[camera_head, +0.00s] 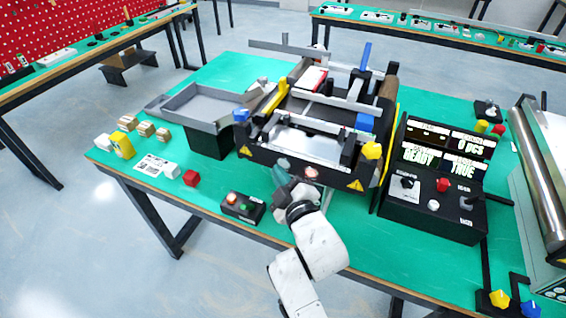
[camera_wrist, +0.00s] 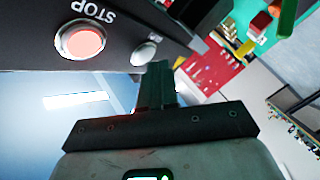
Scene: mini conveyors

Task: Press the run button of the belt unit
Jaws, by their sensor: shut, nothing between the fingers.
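The belt unit (camera_head: 265,158) stands mid-table, a dark frame with metal rails and yellow and blue knobs. Its front panel (camera_wrist: 30,45) fills the upper left of the wrist view. A red button (camera_wrist: 82,42) there has an upside-down STOP label beside it. A smaller pale round button (camera_wrist: 144,52) sits to its right; no label for it is readable. My gripper (camera_wrist: 160,70) is shut and empty, its dark fingertips at the lower right edge of the pale button; I cannot tell if they touch. In the head view my gripper (camera_head: 284,170) is at the unit's front, partly hiding the panel.
A black control console (camera_head: 440,215) with a display reading READY and TRUE stands at right. A small box (camera_head: 243,208) with orange and green buttons lies left of my arm.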

